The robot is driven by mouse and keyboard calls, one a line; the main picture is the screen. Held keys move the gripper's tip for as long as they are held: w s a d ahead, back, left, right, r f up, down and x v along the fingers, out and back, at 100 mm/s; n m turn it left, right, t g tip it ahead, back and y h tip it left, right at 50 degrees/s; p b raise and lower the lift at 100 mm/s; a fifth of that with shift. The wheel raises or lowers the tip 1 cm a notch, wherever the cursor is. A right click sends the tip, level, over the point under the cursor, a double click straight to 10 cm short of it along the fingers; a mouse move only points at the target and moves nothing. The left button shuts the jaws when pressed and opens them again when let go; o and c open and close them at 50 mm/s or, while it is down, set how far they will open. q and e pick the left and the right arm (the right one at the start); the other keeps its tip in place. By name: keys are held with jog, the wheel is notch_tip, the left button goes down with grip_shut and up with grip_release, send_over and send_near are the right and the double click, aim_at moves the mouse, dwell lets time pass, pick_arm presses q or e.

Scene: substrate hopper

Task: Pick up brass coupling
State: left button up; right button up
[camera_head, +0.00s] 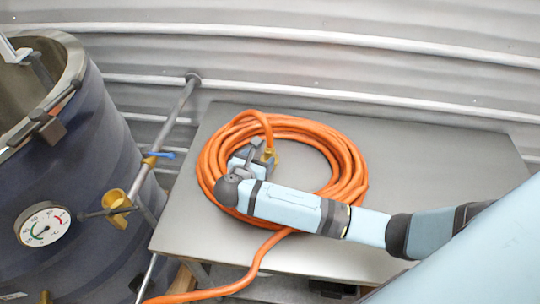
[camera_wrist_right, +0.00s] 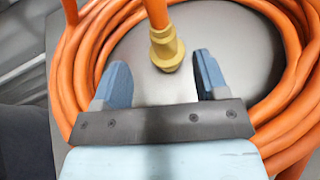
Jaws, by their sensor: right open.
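The brass coupling (camera_wrist_right: 165,48) is a yellow fitting on the end of an orange hose. In the right wrist view it lies ahead of my right gripper (camera_wrist_right: 160,80), between the lines of the two fingers and a little beyond them. My right gripper is open, with nothing between its fingers. In the head view the coupling (camera_head: 270,155) shows as a small yellow piece inside the hose coil, partly hidden by my right gripper (camera_head: 258,155). My left gripper is not in view.
The orange hose (camera_head: 345,165) lies coiled on a grey metal table (camera_head: 430,150), and its tail hangs over the front edge. At left stands a dark tank (camera_head: 85,170) with a dial gauge (camera_head: 43,227) and a yellow valve fitting (camera_head: 116,207). The table's right side is clear.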

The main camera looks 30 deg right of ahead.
aim_at(267, 151)
jog(key=x, duration=0.3)
jog(key=shift+w+d, duration=0.15)
jog(key=shift+d, duration=0.1)
jog(key=p+x, duration=0.1)
jog(key=x, duration=0.3)
jog(key=shift+d+f+p, duration=0.25)
jog(key=shift+p, duration=0.1)
jog(key=shift+w+d+f, duration=0.1)
jog(key=shift+w, duration=0.05)
jog(key=c, duration=1)
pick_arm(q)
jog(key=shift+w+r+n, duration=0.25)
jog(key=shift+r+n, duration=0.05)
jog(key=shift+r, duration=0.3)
pick_arm(e)
jog(key=shift+c, duration=0.4)
